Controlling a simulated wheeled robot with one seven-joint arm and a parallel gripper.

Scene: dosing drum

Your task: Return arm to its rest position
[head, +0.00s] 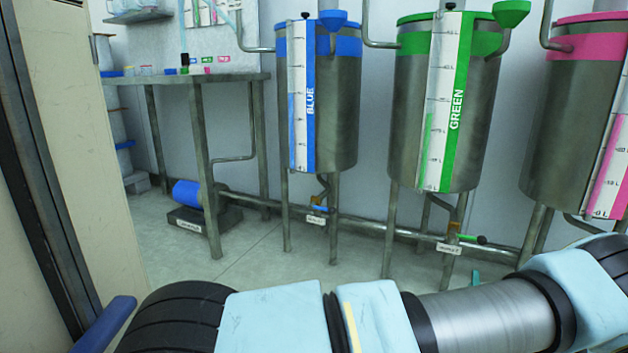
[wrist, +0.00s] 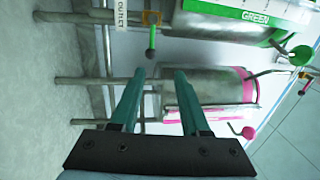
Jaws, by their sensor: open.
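My gripper (wrist: 159,74) shows in the wrist view with two teal fingers spread apart and nothing between them. The wrist view is turned sideways. It shows the green drum (wrist: 215,20) at the top and the pink drum (wrist: 210,90) beyond the fingers. In the head view my arm lies across the bottom edge. A small teal piece at the lower right may be a fingertip, but the gripper is mostly hidden there.
The blue drum (head: 340,105), green drum (head: 400,110) and pink drum (head: 560,120) stand on legs along the wall. A pipe (head: 360,225) runs low beneath them. A metal table (head: 190,78) and a blue pump (head: 187,193) are at left. A beige panel (head: 70,100) stands close on the left.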

